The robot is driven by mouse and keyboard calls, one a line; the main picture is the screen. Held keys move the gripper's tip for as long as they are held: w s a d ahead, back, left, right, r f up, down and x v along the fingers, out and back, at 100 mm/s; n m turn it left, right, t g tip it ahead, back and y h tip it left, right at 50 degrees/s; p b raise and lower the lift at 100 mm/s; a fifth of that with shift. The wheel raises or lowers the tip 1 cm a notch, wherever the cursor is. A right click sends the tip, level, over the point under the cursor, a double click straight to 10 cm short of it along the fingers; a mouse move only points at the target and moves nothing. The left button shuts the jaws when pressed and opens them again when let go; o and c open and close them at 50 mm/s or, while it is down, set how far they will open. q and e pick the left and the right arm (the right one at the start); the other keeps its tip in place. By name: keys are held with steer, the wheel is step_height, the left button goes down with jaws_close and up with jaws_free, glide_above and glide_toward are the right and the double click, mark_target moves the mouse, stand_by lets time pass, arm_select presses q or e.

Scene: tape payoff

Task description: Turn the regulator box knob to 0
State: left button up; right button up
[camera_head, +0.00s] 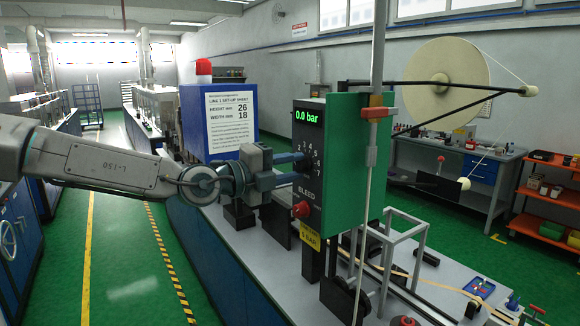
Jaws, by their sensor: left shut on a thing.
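The regulator box (318,200) has a black face with a numbered dial and a green side panel. Its green display (307,115) reads 0.0 bar. My left gripper (297,169) reaches in from the left, its two blue-grey fingers shut on the knob at the dial. The fingers hide most of the knob and the left part of the scale, so I cannot read where it points. Figures from about 3 to 7 show to its right. A red knob (301,210) sits below, under the word BLEED. My right gripper is not in view.
A blue machine (245,108) with a set-up sheet (231,122) and a red lamp (203,70) stands behind my left gripper. A large tape reel (440,84) hangs at the right. A grey frame (405,245) stands on the bench. The green floor at left is clear.

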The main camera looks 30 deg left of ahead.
arm_select(q)
steer(key=n, duration=0.6)
steer(key=shift+p, duration=0.3)
steer(key=n, duration=0.7)
steer(key=shift+r, duration=0.1)
stand_by(0.3)
steer(key=o, duration=1)
steer(key=shift+a, duration=0.1)
